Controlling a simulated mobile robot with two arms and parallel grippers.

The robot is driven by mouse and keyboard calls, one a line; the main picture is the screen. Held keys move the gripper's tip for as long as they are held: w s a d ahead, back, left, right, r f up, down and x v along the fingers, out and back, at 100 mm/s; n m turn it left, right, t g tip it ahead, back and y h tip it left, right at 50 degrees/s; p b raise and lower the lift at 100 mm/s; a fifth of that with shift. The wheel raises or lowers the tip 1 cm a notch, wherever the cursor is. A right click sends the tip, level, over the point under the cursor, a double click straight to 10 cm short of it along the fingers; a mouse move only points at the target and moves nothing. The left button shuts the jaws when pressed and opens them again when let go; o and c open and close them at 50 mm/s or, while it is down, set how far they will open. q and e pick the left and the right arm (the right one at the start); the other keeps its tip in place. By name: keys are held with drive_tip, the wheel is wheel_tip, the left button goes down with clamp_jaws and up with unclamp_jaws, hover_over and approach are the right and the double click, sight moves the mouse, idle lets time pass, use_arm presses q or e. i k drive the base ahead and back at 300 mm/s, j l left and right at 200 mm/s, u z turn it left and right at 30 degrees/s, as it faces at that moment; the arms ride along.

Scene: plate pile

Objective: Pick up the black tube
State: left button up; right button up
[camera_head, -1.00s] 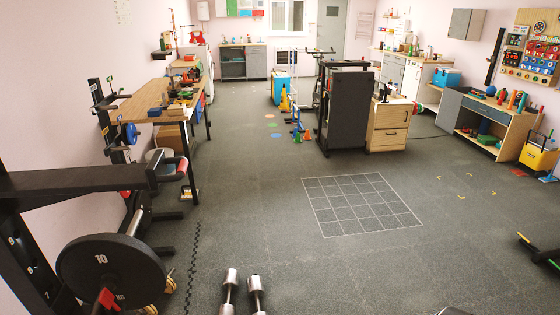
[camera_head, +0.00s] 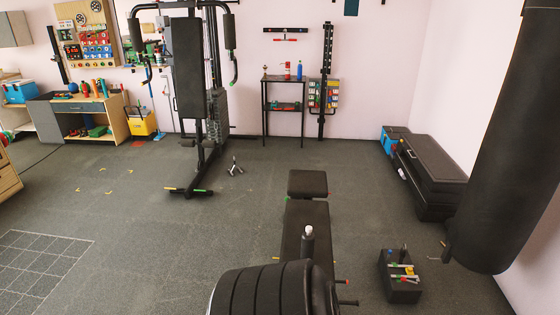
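I cannot identify the black tube with certainty. A thin dark upright piece (camera_head: 403,253) shows among small coloured items on a low black block (camera_head: 403,290) at the lower right, too small to make out. Another dark upright piece with a pale top (camera_head: 308,242) stands out against the black bench (camera_head: 305,215). Neither of my grippers shows in the head view.
A large ridged black mass (camera_head: 262,292) fills the bottom middle. A black hanging bag (camera_head: 515,140) blocks the right side. A weight machine (camera_head: 188,65) stands at the back left, and a long black case (camera_head: 432,165) lies by the right wall.

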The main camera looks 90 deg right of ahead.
sight(307, 243)
drive_tip(key=z, duration=3)
